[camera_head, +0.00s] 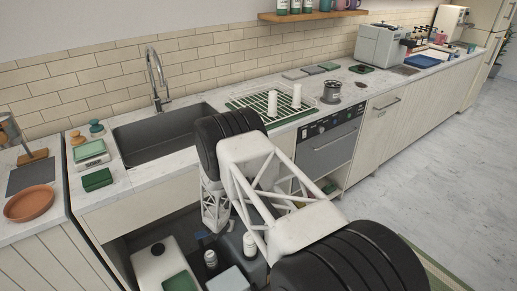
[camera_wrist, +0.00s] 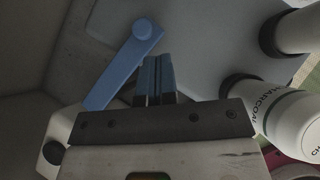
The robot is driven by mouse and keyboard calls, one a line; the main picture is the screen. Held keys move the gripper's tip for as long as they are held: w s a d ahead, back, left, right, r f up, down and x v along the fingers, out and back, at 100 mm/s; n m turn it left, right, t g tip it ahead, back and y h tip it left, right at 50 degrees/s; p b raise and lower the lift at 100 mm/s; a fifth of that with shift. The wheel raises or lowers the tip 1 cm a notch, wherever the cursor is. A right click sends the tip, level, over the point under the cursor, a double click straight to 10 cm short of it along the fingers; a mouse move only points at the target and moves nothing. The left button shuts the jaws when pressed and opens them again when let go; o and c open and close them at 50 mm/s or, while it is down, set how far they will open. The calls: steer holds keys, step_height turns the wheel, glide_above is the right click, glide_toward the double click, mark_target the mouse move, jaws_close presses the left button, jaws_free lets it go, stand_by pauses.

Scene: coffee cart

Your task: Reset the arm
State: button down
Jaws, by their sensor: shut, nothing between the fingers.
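My gripper (camera_wrist: 155,72) shows in the wrist view with its two fingers together and nothing between them. A flat blue lever (camera_wrist: 125,65) with a round end lies just left of the fingers, in front of a grey surface (camera_wrist: 200,45). I cannot tell whether the fingers touch the lever. In the head view my arm reaches down into the open space below the sink counter, and my fingertips cannot be made out there. A small blue piece (camera_head: 201,237) shows beside the arm's lower end.
A white bottle marked CHARCOAL (camera_wrist: 290,120) stands close right of my gripper. White-capped bottles (camera_head: 249,245) and a white container (camera_head: 165,265) crowd the space under the counter. The sink (camera_head: 150,140) and drying rack (camera_head: 262,103) are above. The floor (camera_head: 420,170) at right is clear.

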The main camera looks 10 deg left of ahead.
steer(key=w+d+r+m+h, duration=0.1)
steer(key=d+r+m, duration=0.3)
steer(key=d+r, duration=0.6)
steer(key=w+d+r+m+g+h, duration=0.15)
steer(key=d+r+m, duration=0.35)
steer(key=r, duration=0.9)
steer(key=d+r+m+h, duration=0.2)
steer(key=d+r+m, duration=0.2)
steer(key=d+r, duration=0.55)
steer(key=s+d+r+m+g, duration=0.1)
steer(key=s+d+r+m, duration=0.25)
steer(key=r, duration=0.25)
steer(key=s+d+r+m+g, duration=0.1)
steer(key=s+d+r+m, duration=0.2)
steer(key=r, duration=0.4)
steer(key=s+d+r+m+g+y, duration=0.1)
steer(key=s+d+r+m, duration=0.3)
steer(key=s+d+r, duration=0.4)
steer(key=s+d+r+m+g, duration=0.1)
steer(key=s+d+r+m, duration=0.4)
steer(key=s, duration=0.6)
steer(key=s+d+r+m+y, duration=0.1)
steer(key=s+r+m+y, duration=0.1)
steer(key=s, duration=0.9)
steer(key=s+d+r+m+y, duration=0.2)
steer(key=s+m, duration=0.2)
steer(key=s, duration=0.7)
steer(key=shift+d, duration=0.25)
